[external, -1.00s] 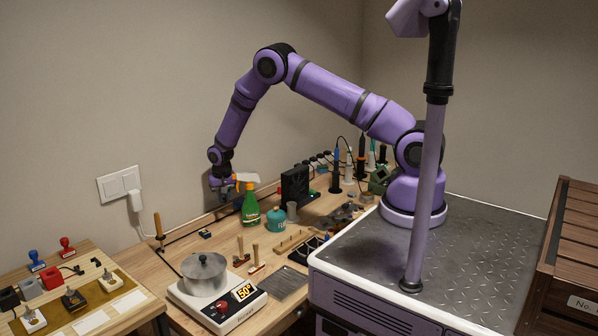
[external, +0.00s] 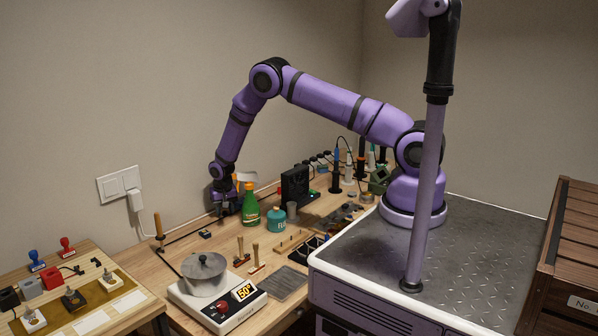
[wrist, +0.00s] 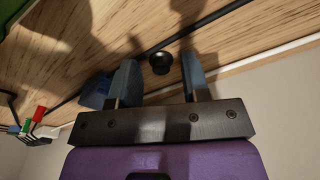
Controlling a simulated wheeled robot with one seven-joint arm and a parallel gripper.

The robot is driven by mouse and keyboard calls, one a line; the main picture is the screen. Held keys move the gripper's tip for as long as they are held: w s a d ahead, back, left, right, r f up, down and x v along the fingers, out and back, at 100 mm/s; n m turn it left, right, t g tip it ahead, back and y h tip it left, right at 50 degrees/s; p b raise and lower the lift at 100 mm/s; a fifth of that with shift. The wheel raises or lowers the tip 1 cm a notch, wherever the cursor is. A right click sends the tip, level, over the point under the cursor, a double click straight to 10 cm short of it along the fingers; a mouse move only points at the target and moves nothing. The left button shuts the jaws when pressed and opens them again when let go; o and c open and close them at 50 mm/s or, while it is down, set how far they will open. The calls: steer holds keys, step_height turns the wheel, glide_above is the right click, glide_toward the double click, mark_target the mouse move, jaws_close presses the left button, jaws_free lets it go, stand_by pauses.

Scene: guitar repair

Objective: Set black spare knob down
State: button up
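The black spare knob (wrist: 160,63) shows in the wrist view as a small round black piece on or just above the wooden worktop. It lies between the fingertips of my gripper (wrist: 159,72), with a visible gap to each finger. My gripper is open. In the external view my gripper (external: 224,207) points down low over the back of the workbench, left of the green bottle (external: 250,206). The knob cannot be made out there. Whether it touches the wood is hard to tell.
A black rod or cable (wrist: 207,22) crosses the wood near the knob in the wrist view. A blue item (wrist: 95,92) is beside the left finger. A teal jar (external: 277,220) and a pot (external: 204,275) on a hot plate stand further forward. The wall is close behind.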

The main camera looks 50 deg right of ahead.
steer(key=shift+r, duration=0.1)
steer(key=s+d+r+n, duration=0.1)
steer(key=s+r, duration=0.2)
steer(key=r, duration=1.2)
steer(key=s+d+r, duration=0.2)
steer(key=s+r, duration=0.2)
steer(key=r, duration=1.2)
steer(key=s+d+r+n+t+y, duration=0.15)
steer(key=s+d+r, duration=0.25)
steer(key=s+r, duration=0.8)
steer(key=s+d+r+n+t, duration=0.1)
steer(key=s+r, duration=0.4)
steer(key=s, duration=0.2)
steer(key=s+d+r+t, duration=0.1)
steer(key=s+d+r, duration=0.1)
steer(key=s+r, duration=0.45)
steer(key=s+d+f+n, duration=0.1)
steer(key=s+f+n, duration=0.1)
steer(key=s, duration=1.4)
steer(key=shift+h, duration=0.35)
steer(key=shift+d+t, duration=0.1)
steer(key=shift+t, duration=0.15)
